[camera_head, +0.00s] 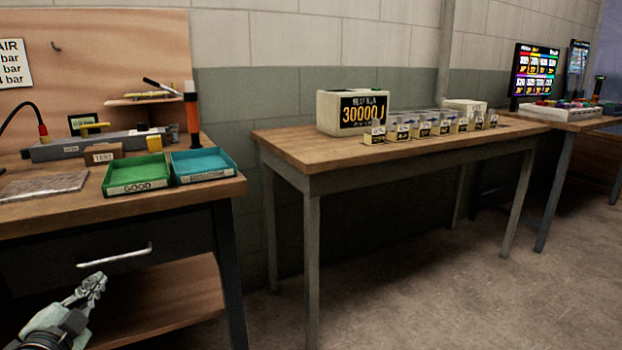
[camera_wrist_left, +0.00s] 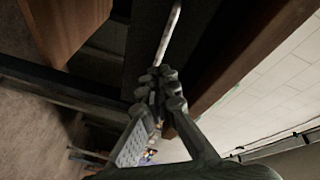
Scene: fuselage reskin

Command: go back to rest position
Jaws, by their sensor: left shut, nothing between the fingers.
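My left gripper (camera_head: 92,287) is at the lower left of the head view, in front of the left workbench (camera_head: 226,190) and below its drawer handle (camera_head: 114,256). Its fingers are together with nothing between them. In the left wrist view the closed fingers (camera_wrist_left: 162,88) point toward the pale handle bar (camera_wrist_left: 170,30). I cannot tell how far apart the fingers and the handle are. My right gripper is in neither view.
The left workbench holds a green tray (camera_head: 136,176) and a teal tray (camera_head: 203,165). A middle table (camera_head: 300,150) carries a labelled box (camera_head: 351,112) and several small blocks. Screens (camera_head: 534,72) stand at the far right. Floor (camera_head: 440,290) at the lower right is clear.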

